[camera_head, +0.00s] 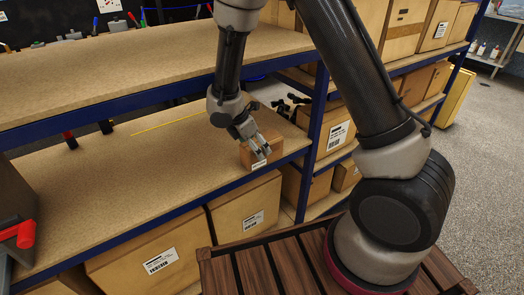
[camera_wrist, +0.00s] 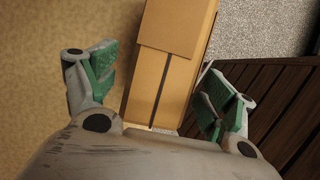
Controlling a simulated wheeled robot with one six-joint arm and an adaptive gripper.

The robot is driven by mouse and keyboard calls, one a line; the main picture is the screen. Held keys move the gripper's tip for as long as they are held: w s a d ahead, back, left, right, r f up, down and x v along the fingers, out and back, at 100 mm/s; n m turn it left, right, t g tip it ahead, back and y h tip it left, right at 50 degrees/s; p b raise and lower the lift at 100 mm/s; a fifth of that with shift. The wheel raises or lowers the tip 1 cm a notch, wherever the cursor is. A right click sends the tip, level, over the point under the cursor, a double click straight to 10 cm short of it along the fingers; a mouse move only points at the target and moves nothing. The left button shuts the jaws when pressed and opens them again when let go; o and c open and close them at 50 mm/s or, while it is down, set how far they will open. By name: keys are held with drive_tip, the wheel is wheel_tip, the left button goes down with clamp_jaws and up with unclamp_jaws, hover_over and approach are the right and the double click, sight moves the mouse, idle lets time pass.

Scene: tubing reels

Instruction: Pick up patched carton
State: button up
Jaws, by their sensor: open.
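A small brown carton (camera_head: 259,147) with a white label sits on the middle shelf board (camera_head: 120,170), near its front right edge. In the wrist view the carton (camera_wrist: 177,45) shows a lighter patch over its top and a dark seam running down it. My gripper (camera_head: 262,149) is over the carton in the head view, pointing down. In the wrist view my gripper (camera_wrist: 160,85) is open, with one green-padded finger on each side of the carton's near end. The fingers look apart from the carton's sides. The contact at the fingertips is hard to tell.
An upper shelf board (camera_head: 110,75) overhangs behind my arm. A blue upright post (camera_head: 315,135) stands just right of the carton. Larger labelled boxes (camera_head: 245,215) fill the shelf below. A red-handled item (camera_head: 20,234) is at the far left. The board left of the carton is mostly clear.

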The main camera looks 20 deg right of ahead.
drive_tip(key=d, duration=0.1)
drive_tip(key=w+d, duration=0.1)
drive_tip(key=d, duration=0.1)
drive_tip(key=shift+d, duration=0.15)
drive_tip(key=x, duration=0.2)
drive_tip(key=shift+f, duration=0.25)
drive_tip(key=shift+w+f, duration=0.1)
drive_tip(key=shift+f, duration=0.1)
drive_tip(key=shift+d+f, duration=0.1)
drive_tip(key=shift+f, duration=0.15)
drive_tip(key=c, duration=1.2)
